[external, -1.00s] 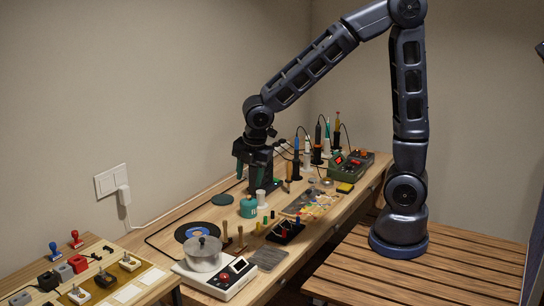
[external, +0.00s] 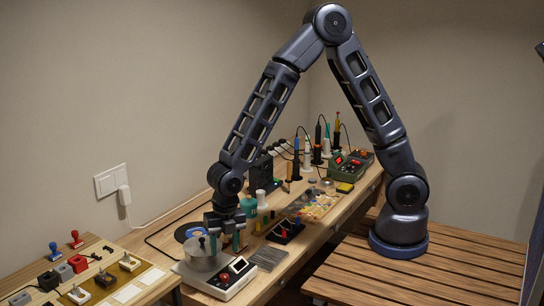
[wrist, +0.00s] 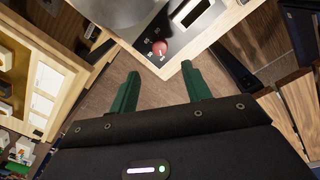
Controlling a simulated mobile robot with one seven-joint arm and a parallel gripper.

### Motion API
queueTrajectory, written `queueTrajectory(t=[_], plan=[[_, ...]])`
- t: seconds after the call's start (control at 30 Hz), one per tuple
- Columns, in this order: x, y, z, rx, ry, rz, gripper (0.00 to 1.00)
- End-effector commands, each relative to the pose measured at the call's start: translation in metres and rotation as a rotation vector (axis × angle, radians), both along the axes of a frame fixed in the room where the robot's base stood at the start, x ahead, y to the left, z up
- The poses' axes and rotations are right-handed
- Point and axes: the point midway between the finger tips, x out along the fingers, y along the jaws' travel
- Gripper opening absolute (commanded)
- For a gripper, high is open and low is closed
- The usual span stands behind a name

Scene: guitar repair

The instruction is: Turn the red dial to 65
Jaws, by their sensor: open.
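The red dial (external: 224,278) is a small round knob on the front of a white device (external: 245,283) with a dark display. My gripper (external: 226,247) is above and behind the dial in the external view, fingers pointing down. In the wrist view my gripper (wrist: 159,76) is open, with two green fingers apart and nothing between them. The dial's setting cannot be read.
A metal pot (external: 202,259) stands on the device, close beside my fingers. A grey board (external: 267,258) and a dark block with coloured knobs (external: 285,232) lie to the right. Another bench with switches (external: 140,283) is at the lower left.

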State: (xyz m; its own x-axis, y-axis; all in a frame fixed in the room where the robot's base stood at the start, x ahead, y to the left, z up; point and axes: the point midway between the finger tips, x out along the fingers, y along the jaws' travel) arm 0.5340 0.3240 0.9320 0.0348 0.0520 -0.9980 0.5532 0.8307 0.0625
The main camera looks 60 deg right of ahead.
Motion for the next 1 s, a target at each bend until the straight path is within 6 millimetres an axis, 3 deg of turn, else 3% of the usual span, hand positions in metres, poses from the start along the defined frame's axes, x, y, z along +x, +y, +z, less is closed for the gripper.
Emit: queueTrajectory(t=[0.3,0.5,0.7,1.0], plan=[[0.0,0.003,-0.055,-0.003,0.003,0.001,0.48],[0.002,0.004,-0.08,-0.001,0.002,-0.002,0.48],[0.003,0.004,-0.091,-0.001,0.001,-0.002,0.48],[0.003,0.004,-0.092,0.0,0.0,-0.002,0.48]])
